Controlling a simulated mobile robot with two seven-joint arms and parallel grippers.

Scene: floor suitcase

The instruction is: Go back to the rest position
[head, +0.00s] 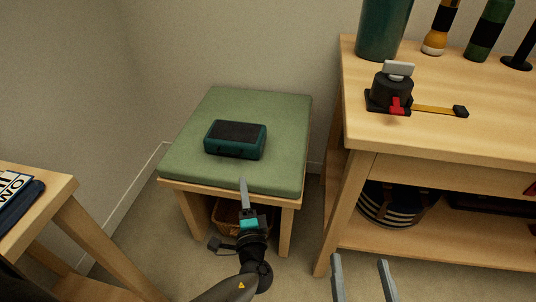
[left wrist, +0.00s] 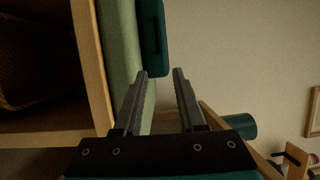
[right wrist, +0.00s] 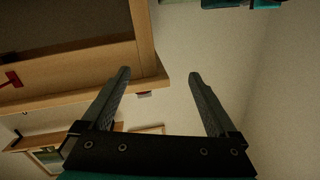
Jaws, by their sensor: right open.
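A small dark green case (head: 236,139) with a blackish top lies shut on the green cushion (head: 275,110) of a low wooden stool. It also shows at the top of the left wrist view (left wrist: 152,38). My left gripper (head: 243,185) is in front of the stool's near edge, apart from the case. Its fingers (left wrist: 160,72) stand apart in the left wrist view with nothing between them. My right gripper (head: 361,258) is at the bottom of the head view, right of the stool. Its fingers (right wrist: 159,75) are wide open and empty.
A wooden workbench (head: 435,135) at right carries a black device with a red part (head: 392,92), a green bin (head: 384,25) and several bottles. Its lower shelf holds a striped basket (head: 385,204). A wooden table (head: 35,215) stands at left. A wicker basket (head: 227,215) is under the stool.

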